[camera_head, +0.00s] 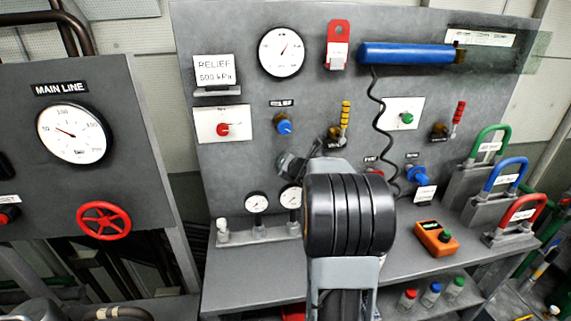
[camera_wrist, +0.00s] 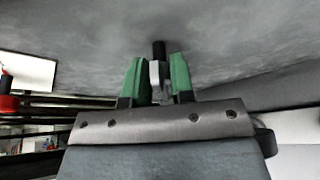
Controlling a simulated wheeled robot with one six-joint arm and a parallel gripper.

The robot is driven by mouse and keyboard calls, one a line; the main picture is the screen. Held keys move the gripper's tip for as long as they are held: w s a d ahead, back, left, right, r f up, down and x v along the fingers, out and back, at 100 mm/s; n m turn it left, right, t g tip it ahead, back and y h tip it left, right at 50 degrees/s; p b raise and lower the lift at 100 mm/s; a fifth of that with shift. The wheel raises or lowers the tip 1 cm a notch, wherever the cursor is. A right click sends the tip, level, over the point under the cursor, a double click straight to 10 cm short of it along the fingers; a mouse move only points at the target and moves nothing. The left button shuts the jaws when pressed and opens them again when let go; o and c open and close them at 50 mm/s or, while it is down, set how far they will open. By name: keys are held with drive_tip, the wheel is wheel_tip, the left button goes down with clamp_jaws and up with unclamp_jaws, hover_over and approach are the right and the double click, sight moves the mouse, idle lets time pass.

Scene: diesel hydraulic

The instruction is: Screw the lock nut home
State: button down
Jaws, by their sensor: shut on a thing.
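In the wrist view my gripper (camera_wrist: 158,82) has its two green fingers closed on a small light-grey piece (camera_wrist: 155,74). A short black stem (camera_wrist: 158,50) stands just beyond that piece, against a grey surface. The piece may be the lock nut, but it is too small and too covered by the fingers to be sure. I cannot tell how far it sits along the stem. In the head view my arm covers the lower middle of the upright panel (camera_head: 350,102), and the fingertips cannot be made out there.
A blue knob (camera_head: 284,126) and a red knob (camera_head: 222,129) sit on the panel left of my arm. Two small gauges (camera_head: 257,202) stand below. An orange device (camera_head: 437,238) and several coloured padlocks (camera_head: 490,141) are on the bench at right. A coiled black cord (camera_head: 378,120) hangs nearby.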

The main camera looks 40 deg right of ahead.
drive_tip(key=c, duration=1)
unclamp_jaws()
drive_tip(key=shift+s, duration=0.1)
drive_tip(key=v, duration=1.3)
drive_tip(key=shift+s, duration=0.3)
drive_tip(key=shift+a+r, duration=0.1)
